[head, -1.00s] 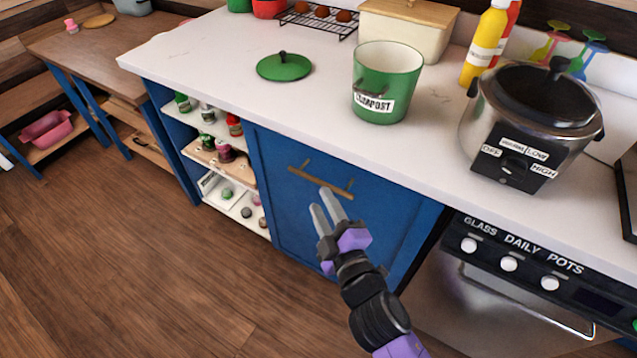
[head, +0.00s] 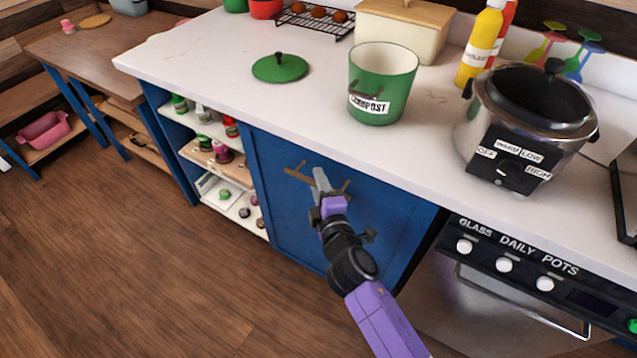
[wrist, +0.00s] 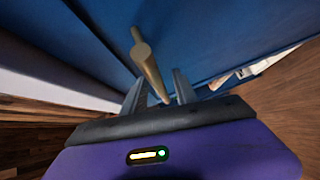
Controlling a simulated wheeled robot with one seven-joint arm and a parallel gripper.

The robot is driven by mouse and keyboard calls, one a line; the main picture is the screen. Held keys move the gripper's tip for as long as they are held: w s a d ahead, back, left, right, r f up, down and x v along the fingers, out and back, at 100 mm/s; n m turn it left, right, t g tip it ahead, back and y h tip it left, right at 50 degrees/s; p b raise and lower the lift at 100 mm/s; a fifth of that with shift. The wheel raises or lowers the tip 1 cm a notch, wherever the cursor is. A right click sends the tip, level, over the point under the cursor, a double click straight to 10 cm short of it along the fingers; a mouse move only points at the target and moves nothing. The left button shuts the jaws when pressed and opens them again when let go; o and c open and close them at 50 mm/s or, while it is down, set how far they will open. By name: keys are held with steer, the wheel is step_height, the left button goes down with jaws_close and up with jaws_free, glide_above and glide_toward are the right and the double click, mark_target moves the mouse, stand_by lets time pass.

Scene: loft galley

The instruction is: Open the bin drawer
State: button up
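The bin drawer (head: 275,200) is a blue cabinet front under the white counter, and it looks closed. Its brass bar handle (head: 297,173) runs across the upper part of the front. My gripper (head: 320,180) is at the middle of the handle and hides part of it. In the wrist view the handle (wrist: 149,66) passes between the two spread fingers of my gripper (wrist: 157,90). A gap shows beside the bar, so the fingers look open around it.
A green compost pot (head: 382,85) and its green lid (head: 280,68) are on the counter (head: 215,65) above. Open shelves (head: 205,150) with small jars are left of the drawer. An oven (head: 500,300) stands to the right. The wooden floor (head: 130,270) in front is clear.

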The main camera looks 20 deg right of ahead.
jaws_close()
stand_by(1.4)
